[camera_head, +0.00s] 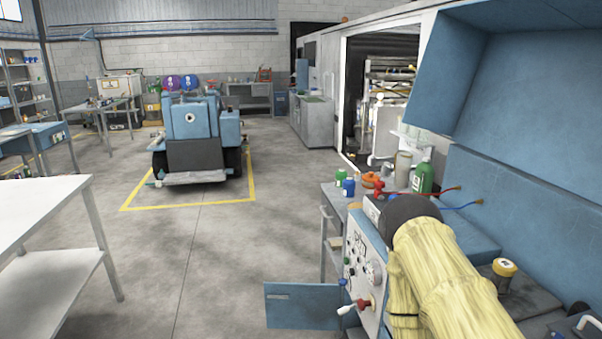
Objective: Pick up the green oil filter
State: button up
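A small green canister with a pale label (341,178), which looks like the green oil filter, stands upright at the far left end of the workbench at right. A blue canister (348,188) stands just right of and in front of it. My arm, in a yellow sleeve with a dark end, reaches up from the lower right over the bench, to the right of and nearer than the green canister. My gripper's fingers do not show; I cannot tell their state.
A green bottle (423,177), a grey cylinder (403,168) and an orange-red item (371,180) stand right of the filter. A control panel (365,262) faces the open floor, with a blue door panel (302,305) below. A white table (40,205) stands at left.

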aim_at(340, 174)
jog(key=u, duration=0.1)
jog(key=i, duration=1.25)
jog(key=z, duration=0.15)
